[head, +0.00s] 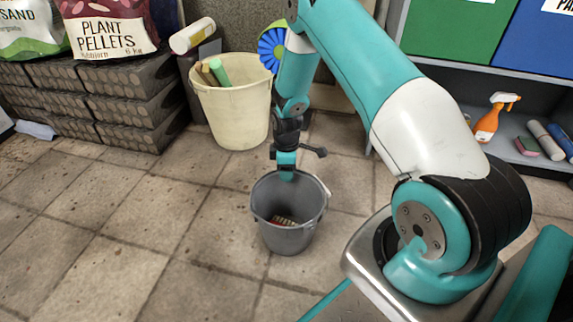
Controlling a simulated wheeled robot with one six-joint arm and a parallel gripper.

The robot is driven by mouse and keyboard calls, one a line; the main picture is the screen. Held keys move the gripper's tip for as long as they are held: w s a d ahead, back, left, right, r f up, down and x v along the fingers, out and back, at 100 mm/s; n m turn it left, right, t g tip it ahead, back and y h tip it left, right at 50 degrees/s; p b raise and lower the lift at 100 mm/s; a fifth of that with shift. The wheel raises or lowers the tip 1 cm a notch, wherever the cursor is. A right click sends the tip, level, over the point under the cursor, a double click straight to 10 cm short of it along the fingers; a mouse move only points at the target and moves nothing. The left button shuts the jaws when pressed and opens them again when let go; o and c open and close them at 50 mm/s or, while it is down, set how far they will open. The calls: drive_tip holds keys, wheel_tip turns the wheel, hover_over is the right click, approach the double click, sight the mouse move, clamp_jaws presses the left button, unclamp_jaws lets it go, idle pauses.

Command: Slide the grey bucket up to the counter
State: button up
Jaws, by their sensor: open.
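The grey bucket (287,236) stands upright on the tiled floor in the middle of the head view. Something small, striped and reddish lies inside it. My gripper (287,174) points down at the bucket's far rim. Its fingers are small here, and I cannot tell whether they touch the rim. The jaws are open. No surface is clearly recognisable as the counter; a shelf unit with green and blue fronts (447,33) stands at the upper right.
A cream bucket (236,115) with rolled items stands behind the grey one. Stacked dark blocks (125,105) bearing bags, including plant pellets (108,28), are at the upper left. An orange spray bottle (488,122) sits on the low shelf. Floor on the left is clear.

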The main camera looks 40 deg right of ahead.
drive_tip(key=shift+f, duration=0.15)
clamp_jaws()
idle(0.4)
